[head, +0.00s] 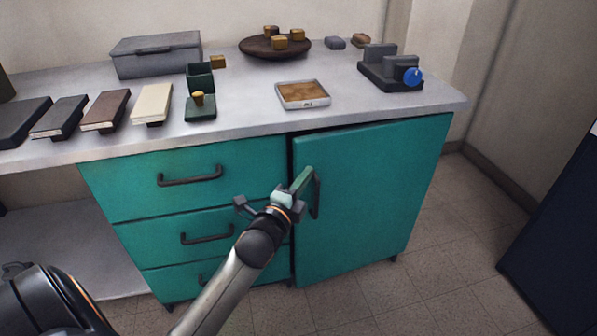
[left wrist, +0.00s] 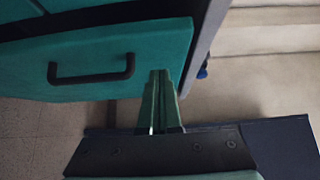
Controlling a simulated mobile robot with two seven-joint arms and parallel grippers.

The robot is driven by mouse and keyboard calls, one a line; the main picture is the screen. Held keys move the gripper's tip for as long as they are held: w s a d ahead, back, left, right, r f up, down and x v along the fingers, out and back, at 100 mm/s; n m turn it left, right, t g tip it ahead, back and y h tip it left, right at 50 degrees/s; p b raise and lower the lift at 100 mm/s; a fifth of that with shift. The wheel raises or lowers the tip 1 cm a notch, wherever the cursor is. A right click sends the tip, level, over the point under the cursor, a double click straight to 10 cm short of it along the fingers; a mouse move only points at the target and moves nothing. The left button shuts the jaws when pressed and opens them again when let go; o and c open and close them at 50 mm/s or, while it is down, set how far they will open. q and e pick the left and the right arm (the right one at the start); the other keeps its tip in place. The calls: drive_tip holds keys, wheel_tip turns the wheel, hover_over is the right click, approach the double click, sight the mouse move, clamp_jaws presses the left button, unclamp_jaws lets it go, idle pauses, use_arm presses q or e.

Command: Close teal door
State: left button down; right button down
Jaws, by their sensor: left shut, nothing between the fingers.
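The teal door (head: 372,200) is the right part of the teal cabinet and has a dark vertical handle (head: 316,196) near its left edge. A dark gap runs along that left edge, and the door looks slightly ajar. In the left wrist view the door (left wrist: 150,55) appears turned, with its handle (left wrist: 90,78) left of my fingers. My left gripper (head: 303,180) is shut and empty, with its green fingers in front of the door's upper left part, beside the handle. It also shows in the left wrist view (left wrist: 158,78). I cannot tell whether it touches the door. My right gripper is out of view.
Teal drawers (head: 195,178) with dark handles are left of the door. The grey countertop (head: 235,120) above holds books, a grey box (head: 157,55), a wooden bowl (head: 262,48) and a small tray (head: 302,103). A dark navy object (head: 560,235) stands at right; tiled floor between is clear.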

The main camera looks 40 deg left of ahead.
sight(306, 158)
use_arm(q)
drive_tip(key=shift+w+a+b, duration=0.2)
drive_tip(key=shift+w+a, duration=0.3)
drive_tip(key=shift+a, duration=0.3)
drive_tip(key=shift+w+a+b, duration=0.15)
drive_tip(key=shift+w+a, duration=0.3)
drive_tip(key=shift+a, duration=0.35)
